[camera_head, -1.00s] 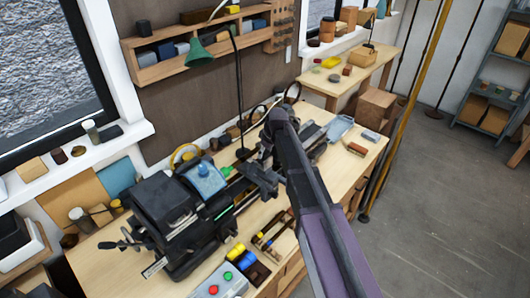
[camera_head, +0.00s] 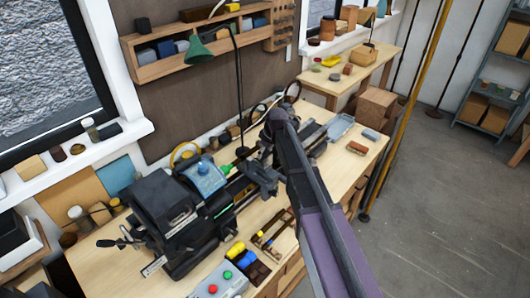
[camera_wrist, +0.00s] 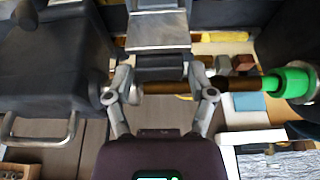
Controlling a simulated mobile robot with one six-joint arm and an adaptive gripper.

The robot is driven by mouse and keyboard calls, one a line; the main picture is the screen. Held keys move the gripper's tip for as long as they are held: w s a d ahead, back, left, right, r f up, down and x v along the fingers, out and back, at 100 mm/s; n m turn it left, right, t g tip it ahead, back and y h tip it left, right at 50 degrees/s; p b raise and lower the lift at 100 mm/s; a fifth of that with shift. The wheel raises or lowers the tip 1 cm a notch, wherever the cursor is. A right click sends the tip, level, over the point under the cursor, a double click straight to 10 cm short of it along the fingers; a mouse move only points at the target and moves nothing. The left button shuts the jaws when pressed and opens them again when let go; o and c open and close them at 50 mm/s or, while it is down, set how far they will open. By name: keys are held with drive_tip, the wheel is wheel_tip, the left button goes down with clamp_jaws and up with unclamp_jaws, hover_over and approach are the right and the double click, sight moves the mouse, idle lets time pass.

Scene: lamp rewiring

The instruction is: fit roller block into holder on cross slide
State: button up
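My gripper (camera_wrist: 160,90) is over the dark lathe (camera_head: 182,215) on the bench. Its two grey fingers stand apart, on either side of a dark block (camera_wrist: 160,67) in the wrist view. Whether they press on that block is unclear. A bright metal plate (camera_wrist: 158,30) lies just beyond the block, on what may be the cross slide. A brown rod (camera_wrist: 238,84) runs crosswise behind the fingers to a green tip (camera_wrist: 288,82) at the right. I cannot make out the roller block or the holder for certain. In the head view my arm hides much of this spot.
A tool tray (camera_head: 270,240) and a control box with red and green buttons (camera_head: 218,282) lie at the bench's front. A green lamp (camera_head: 201,48) hangs above. Small items lie at the bench's right end.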

drive_tip(key=shift+o, duration=0.5)
drive_tip(key=shift+r, duration=0.2)
